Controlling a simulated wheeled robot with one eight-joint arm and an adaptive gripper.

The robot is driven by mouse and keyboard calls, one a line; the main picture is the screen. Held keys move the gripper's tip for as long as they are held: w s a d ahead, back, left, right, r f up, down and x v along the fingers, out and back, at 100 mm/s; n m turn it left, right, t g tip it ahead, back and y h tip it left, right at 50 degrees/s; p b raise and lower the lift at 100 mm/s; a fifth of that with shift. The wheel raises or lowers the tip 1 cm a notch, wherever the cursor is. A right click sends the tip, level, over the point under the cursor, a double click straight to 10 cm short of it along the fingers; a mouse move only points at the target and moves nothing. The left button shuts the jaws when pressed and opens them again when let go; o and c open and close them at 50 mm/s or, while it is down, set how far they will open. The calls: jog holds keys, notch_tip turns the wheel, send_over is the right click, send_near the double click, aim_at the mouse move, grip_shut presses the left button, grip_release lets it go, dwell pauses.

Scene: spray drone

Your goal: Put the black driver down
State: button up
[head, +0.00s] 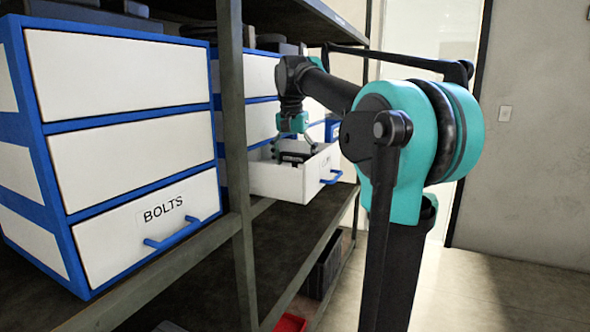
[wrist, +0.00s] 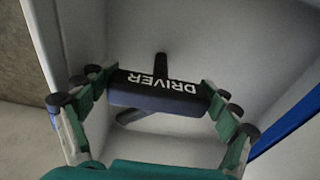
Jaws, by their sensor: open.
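The black driver (wrist: 158,92), with white DRIVER lettering, lies inside a white drawer in the wrist view. My gripper (wrist: 155,100) is open, with its green fingers on either side of the driver's body. The fingertips are close to both ends of it; I cannot tell whether they touch. In the head view, my gripper (head: 293,140) points down into the pulled-out white drawer (head: 283,183), and the driver shows only as a small dark shape there. The drawer floor (wrist: 215,60) shows around the driver in the wrist view.
The open drawer belongs to a blue and white cabinet (head: 262,75) on a metal shelf. A shelf post (head: 234,150) stands left of it. A closed BOLTS drawer (head: 150,225) is nearer, at left. Dark and red bins (head: 290,323) sit lower down. The floor at right is clear.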

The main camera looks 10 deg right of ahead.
notch_tip(320, 180, up, 10)
jog(key=s, duration=0.1)
jog(key=shift+a, duration=0.4)
jog(key=shift+r, duration=0.1)
jog(key=shift+c, duration=0.2)
dwell(0.7)
